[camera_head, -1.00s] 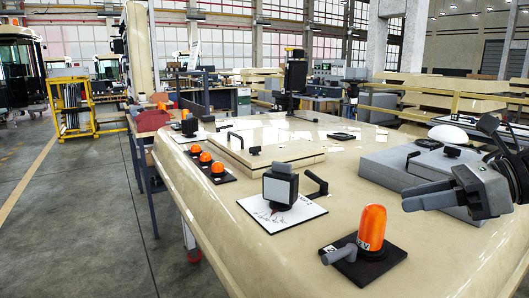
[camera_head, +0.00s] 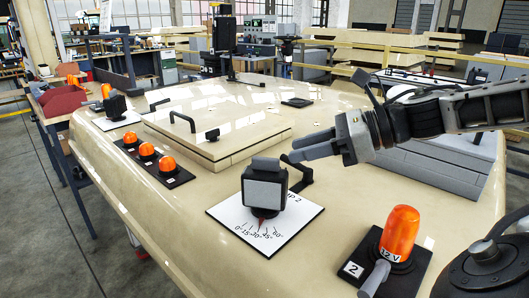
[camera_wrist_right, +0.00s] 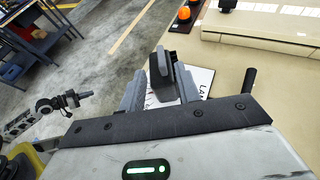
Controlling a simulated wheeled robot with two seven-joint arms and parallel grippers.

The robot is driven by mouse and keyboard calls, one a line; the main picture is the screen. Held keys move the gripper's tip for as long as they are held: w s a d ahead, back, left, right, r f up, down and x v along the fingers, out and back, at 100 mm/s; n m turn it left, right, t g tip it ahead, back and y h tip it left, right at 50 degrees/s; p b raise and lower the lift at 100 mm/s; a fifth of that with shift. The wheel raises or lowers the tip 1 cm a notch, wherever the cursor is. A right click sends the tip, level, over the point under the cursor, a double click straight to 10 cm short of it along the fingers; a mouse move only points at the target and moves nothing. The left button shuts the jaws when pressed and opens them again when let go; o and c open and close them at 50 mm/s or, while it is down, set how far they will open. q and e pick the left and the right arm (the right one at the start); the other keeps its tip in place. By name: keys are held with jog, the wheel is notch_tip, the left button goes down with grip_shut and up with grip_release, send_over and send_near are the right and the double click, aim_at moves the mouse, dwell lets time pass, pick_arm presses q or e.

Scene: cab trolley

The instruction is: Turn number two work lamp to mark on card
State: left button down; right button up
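The number two work lamp (camera_head: 264,188) is a dark block with a grey face and a grey top tab. It stands on a white card (camera_head: 228,213) marked "P 2", with a scale from 0 to 60. A small red mark (camera_head: 262,222) shows below the lamp, near 30 to 45. My right gripper (camera_head: 292,156) is just right of and behind the lamp's top. In the right wrist view its two fingers are apart, with the lamp (camera_wrist_right: 165,76) between or just beyond them; contact is unclear. What looks like my left gripper (camera_wrist_right: 84,94) shows small at the left there.
An orange beacon (camera_head: 400,232) on a black plate with a grey lever stands front right. A black handle (camera_head: 303,172) is right of the lamp. A hatch (camera_head: 215,135), several orange beacons (camera_head: 147,149) and a grey box (camera_head: 430,165) are around. The cream surface at front left is clear.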

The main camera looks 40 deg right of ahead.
aim_at(266, 158)
jog(key=p+x, duration=0.1)
jog(key=x, duration=0.7)
jog(key=shift+p, duration=0.3)
grip_shut()
